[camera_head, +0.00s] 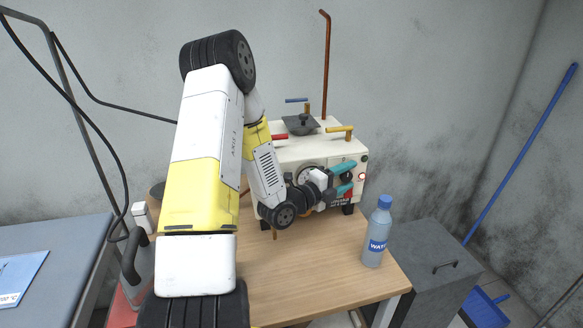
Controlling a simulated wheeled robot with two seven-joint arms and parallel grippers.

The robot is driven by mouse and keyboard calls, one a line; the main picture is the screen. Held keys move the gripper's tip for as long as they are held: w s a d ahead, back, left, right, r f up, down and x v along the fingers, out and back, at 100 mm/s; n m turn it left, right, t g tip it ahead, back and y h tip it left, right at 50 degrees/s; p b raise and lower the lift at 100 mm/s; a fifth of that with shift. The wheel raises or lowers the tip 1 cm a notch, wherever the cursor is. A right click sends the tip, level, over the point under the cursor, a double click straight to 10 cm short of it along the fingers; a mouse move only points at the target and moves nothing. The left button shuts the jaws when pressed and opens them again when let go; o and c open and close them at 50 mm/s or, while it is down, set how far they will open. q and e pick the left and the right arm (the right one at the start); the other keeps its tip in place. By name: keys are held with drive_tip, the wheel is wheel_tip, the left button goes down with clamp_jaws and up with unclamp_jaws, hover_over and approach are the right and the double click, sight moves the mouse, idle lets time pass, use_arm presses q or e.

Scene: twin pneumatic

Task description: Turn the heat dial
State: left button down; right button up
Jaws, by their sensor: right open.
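The cream-coloured machine (290,152) stands on the wooden table with its front panel facing me. My right gripper (350,175) is in front of the right part of that panel, its two teal fingers open, one above the other. A dark round knob (346,178), which looks like the heat dial, shows between the fingers. I cannot tell whether the fingers touch it. A round dial or gauge (307,174) is partly hidden behind my right wrist. The dial's setting is not readable. My left gripper is not in view.
A water bottle (377,232) stands at the right of the wooden table (310,272). The machine has a yellow handle (340,129) and a tall brown pipe (326,70). A grey cabinet (432,265) stands to the right. The table's front middle is clear.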

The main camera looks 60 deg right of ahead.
clamp_jaws()
